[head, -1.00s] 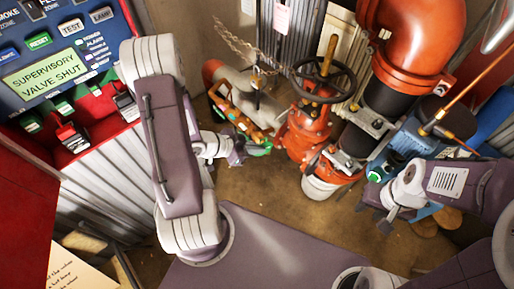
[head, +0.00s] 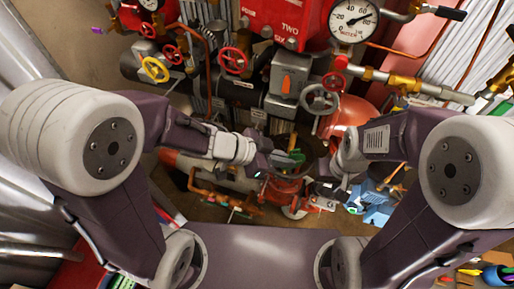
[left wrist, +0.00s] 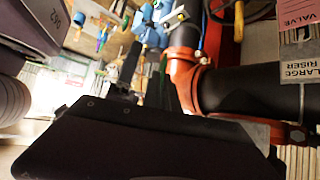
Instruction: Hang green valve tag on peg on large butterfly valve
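In the head view the green valve tag (head: 290,158) is a small green piece at the tip of my left gripper (head: 272,161). In the left wrist view a thin green strip (left wrist: 162,76) shows between the dark fingers, which appear shut on it. A grey valve gear housing with an orange pointer (head: 287,80) and a grey handwheel (head: 319,98) sits on the dark pipe above, apparently the large butterfly valve. The tag is below and apart from it. I cannot make out the peg. My right gripper (head: 325,190) is low, right of the left one; its fingers are unclear.
Red handwheels (head: 233,60), a yellow handwheel (head: 155,69) and a pressure gauge (head: 353,20) crowd the back. An orange-red valve body (head: 285,188) stands below my grippers. A paper label reading "large riser" (left wrist: 300,70) hangs at right in the left wrist view.

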